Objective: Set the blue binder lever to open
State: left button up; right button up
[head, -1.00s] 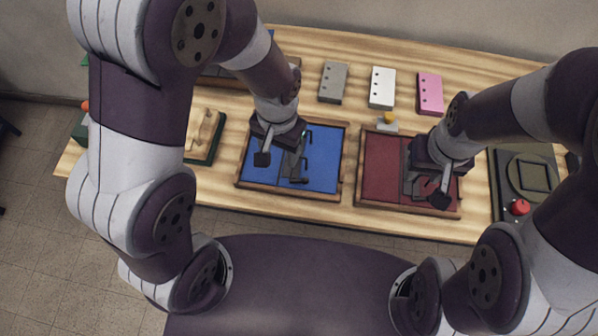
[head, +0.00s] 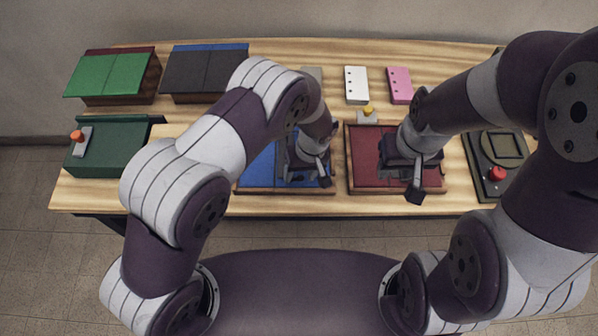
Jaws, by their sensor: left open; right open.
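The blue binder (head: 257,168) lies open on the table, a blue panel in a wooden frame, left of the red one. My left gripper (head: 304,173) is over its right half, pointing down, open. The gripper and wrist hide most of the binder's dark metal mechanism, so I cannot make out the lever's position or whether the fingers touch it. My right gripper (head: 398,178) is open over the red binder (head: 365,160) and covers much of its middle.
White (head: 356,85) and pink (head: 400,86) blocks stand behind the binders. A yellow-knobbed device (head: 367,115) sits behind the red binder. A grey box with a red button (head: 496,174) is at right. Green (head: 107,74) and dark (head: 204,69) boxes stand back left.

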aim_at(283, 184)
pick_arm(q)
jog(key=shift+w+f, duration=0.15)
jog(key=shift+f, duration=0.65)
jog(key=shift+a, duration=0.1)
jog(key=shift+c, duration=0.7)
jog(key=c, duration=0.8)
jog(key=shift+r, duration=0.15)
jog(key=shift+a+r+h, duration=0.15)
jog(key=shift+a+h, duration=0.1)
jog(key=shift+h, duration=0.35)
jog(key=shift+a+h, duration=0.1)
jog(key=shift+h, duration=0.3)
jog(key=shift+a+h, duration=0.15)
jog(key=shift+h, duration=0.25)
jog(key=a+h+b, duration=0.1)
jog(key=h+b, duration=0.1)
jog(key=b, duration=0.3)
jog(key=a+h+b, duration=0.1)
jog(key=h+b, duration=0.1)
jog(key=b, duration=0.3)
jog(key=h+b, duration=0.2)
jog(key=b, duration=0.3)
jog(key=shift+s+a+h, duration=0.2)
jog(key=shift+a+h, duration=0.1)
jog(key=shift+a, duration=0.1)
jog(key=shift+c, duration=0.3)
jog(key=shift+a+r+h+b, duration=0.3)
jog(key=shift+h+b, duration=0.6)
jog(key=shift+b, duration=0.5)
